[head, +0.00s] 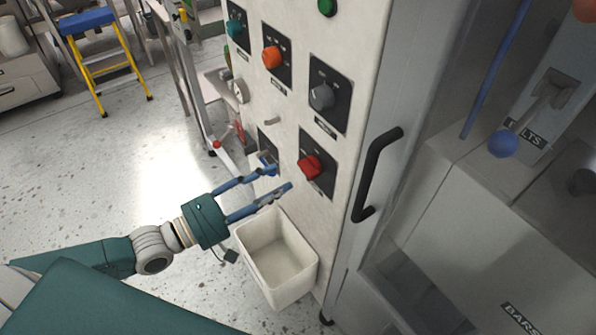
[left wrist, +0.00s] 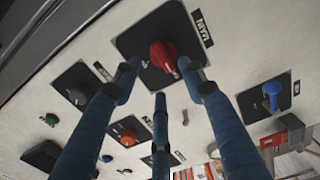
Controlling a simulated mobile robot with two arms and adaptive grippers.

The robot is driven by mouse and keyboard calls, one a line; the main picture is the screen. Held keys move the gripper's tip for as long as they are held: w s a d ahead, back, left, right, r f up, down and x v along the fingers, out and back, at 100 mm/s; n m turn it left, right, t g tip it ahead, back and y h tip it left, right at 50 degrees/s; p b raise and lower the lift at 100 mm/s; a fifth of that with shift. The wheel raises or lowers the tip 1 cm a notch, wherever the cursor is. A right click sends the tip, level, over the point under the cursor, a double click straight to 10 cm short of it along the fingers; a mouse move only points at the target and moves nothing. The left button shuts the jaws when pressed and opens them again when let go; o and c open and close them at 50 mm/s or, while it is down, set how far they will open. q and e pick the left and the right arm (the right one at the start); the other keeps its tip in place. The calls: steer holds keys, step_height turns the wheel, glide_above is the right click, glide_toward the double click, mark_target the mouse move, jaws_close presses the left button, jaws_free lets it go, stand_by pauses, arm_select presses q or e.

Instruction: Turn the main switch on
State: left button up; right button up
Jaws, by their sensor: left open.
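The main switch is a red rotary knob (head: 310,166) on a dark square plate, low on the pale panel. It also shows in the left wrist view (left wrist: 163,55), beside a label that reads MAIN. My left gripper (head: 282,178) is open and empty, with its blue fingers pointing at the panel just left of the knob. In the left wrist view the fingertips (left wrist: 159,68) stand on either side of the red knob, with a third finger below it. I cannot tell whether any finger touches it. My right gripper is not in view.
Grey (head: 321,97), orange (head: 271,57) and teal (head: 235,27) knobs sit higher on the panel. A blue knob (left wrist: 271,90) is beside the main switch. A white bin (head: 275,260) is below the gripper. A black door handle (head: 378,170) juts out at right.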

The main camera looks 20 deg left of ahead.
mark_target(303, 170)
arm_select(q)
steer(key=x, duration=0.6)
steer(key=shift+w+d+p, duration=0.2)
steer(key=shift+w+p, duration=0.1)
steer(key=shift+w, duration=0.05)
jaws_close()
